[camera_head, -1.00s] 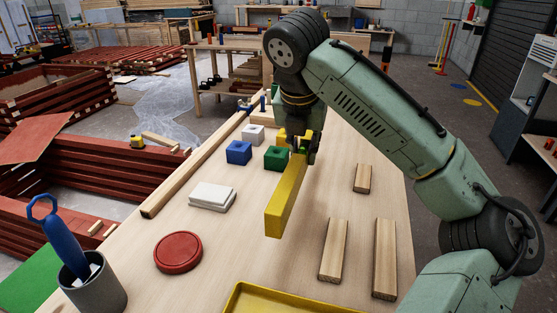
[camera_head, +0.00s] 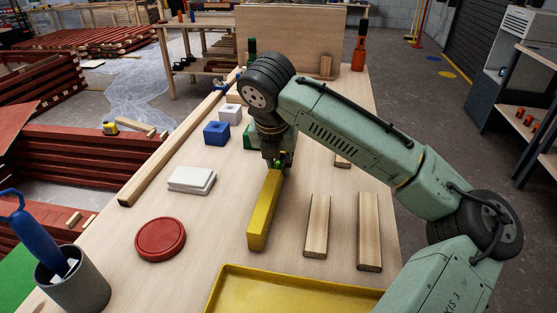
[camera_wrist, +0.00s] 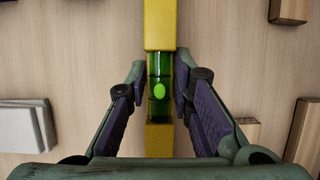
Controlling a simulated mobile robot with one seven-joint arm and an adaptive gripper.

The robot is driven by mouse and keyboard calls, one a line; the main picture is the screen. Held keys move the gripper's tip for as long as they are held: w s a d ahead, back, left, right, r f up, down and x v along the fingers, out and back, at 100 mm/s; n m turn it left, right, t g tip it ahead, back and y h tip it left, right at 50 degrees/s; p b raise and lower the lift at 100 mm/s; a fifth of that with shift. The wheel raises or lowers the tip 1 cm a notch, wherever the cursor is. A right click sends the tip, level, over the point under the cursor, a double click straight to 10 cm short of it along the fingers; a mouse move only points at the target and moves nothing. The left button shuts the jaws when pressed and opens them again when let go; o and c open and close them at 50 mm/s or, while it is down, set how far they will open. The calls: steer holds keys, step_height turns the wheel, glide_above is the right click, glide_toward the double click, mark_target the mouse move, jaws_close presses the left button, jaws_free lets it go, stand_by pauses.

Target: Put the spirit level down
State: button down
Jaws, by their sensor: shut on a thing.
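The spirit level is a yellow bar (camera_head: 264,212) with a green vial at its middle; it also shows in the wrist view (camera_wrist: 160,25). My gripper (camera_head: 277,164) is shut on the level at the vial, with a finger on each side in the wrist view (camera_wrist: 160,82). The level lies lengthwise and looks level, low over the bench (camera_head: 225,265) or touching it; I cannot tell which. My gripper hides its far end in the head view.
Wooden battens (camera_head: 317,226) lie to the right of the level. A yellow tray (camera_head: 215,290) is in front. A red disc (camera_head: 161,239), white slabs (camera_head: 192,180) and a blue block (camera_head: 216,133) lie left. A green block (camera_head: 249,138) is partly hidden by my arm.

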steer(key=shift+f, duration=0.15)
steer(key=c, duration=1.4)
jaws_free()
steer(key=shift+r, duration=0.3)
steer(key=v, duration=1.2)
steer(key=shift+a, duration=0.1)
